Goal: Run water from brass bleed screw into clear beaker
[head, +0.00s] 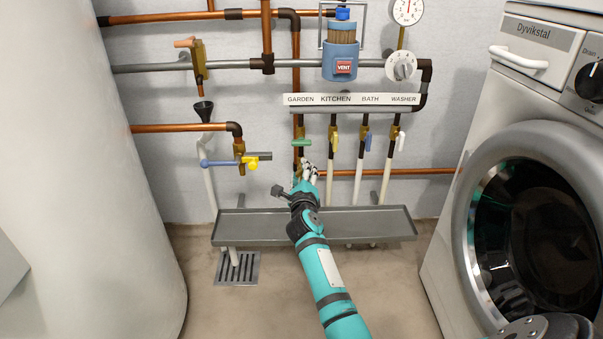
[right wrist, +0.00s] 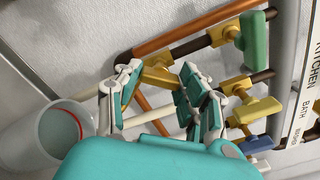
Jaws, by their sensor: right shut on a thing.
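My right gripper (head: 310,170) reaches in over the trough, just below the green garden valve handle (head: 301,142). In the right wrist view my right gripper's fingers (right wrist: 165,95) are closed around a small brass piece (right wrist: 158,78), which looks like the bleed screw. The fingers hide part of it. A clear, whitish beaker (right wrist: 45,137) with a red line near its rim shows tilted at the lower left of the wrist view, left of the fingers. I cannot make the beaker out in the head view. No water stream is visible. My left gripper is not in view.
A grey trough (head: 385,222) runs below the pipes, above a floor drain (head: 237,268). Yellow (head: 334,141), blue (head: 367,141) and white (head: 400,141) valve handles stand right of the green one. A washing machine (head: 440,230) is at right, a white tank (head: 90,180) at left.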

